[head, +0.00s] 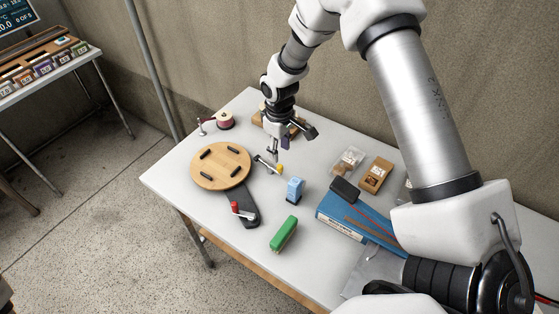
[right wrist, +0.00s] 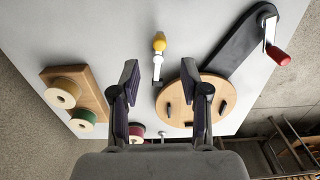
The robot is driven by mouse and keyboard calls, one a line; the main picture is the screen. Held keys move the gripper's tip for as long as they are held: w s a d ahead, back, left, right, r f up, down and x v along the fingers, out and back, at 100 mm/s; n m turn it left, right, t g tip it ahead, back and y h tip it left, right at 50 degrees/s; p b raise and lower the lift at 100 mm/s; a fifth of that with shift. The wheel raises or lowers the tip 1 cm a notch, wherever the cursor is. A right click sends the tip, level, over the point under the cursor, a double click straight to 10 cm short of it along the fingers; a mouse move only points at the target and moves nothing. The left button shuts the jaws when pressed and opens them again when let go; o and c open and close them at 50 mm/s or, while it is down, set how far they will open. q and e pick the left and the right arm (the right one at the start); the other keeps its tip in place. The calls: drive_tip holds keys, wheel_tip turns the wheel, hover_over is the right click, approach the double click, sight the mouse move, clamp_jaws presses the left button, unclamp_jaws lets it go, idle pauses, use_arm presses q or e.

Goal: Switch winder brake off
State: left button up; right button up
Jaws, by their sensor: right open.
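The winder has a round wooden disc (head: 221,166) with several dark pegs and a black arm (head: 243,200) ending in a red crank knob (head: 235,207). A small metal lever with a yellow knob (head: 279,168), which looks like the brake, sits beside the disc. The yellow knob (right wrist: 159,43) also shows in the right wrist view, with its metal lever (right wrist: 157,68) pointing from it toward the gripper. My right gripper (head: 290,140) is open and empty, above the table behind the lever. In the right wrist view its fingers (right wrist: 160,76) stand either side of the lever's line. My left gripper is out of view.
A wooden spool holder (right wrist: 88,95) stands near the right gripper. A pink spool (head: 225,120) stands at the table's back left. A blue block (head: 295,189), a green block (head: 284,234) and a blue box (head: 340,213) lie to the right and front.

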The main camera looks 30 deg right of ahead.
wheel_tip(320, 180, up, 5)
drive_tip(key=shift+f, duration=0.1)
idle(0.4)
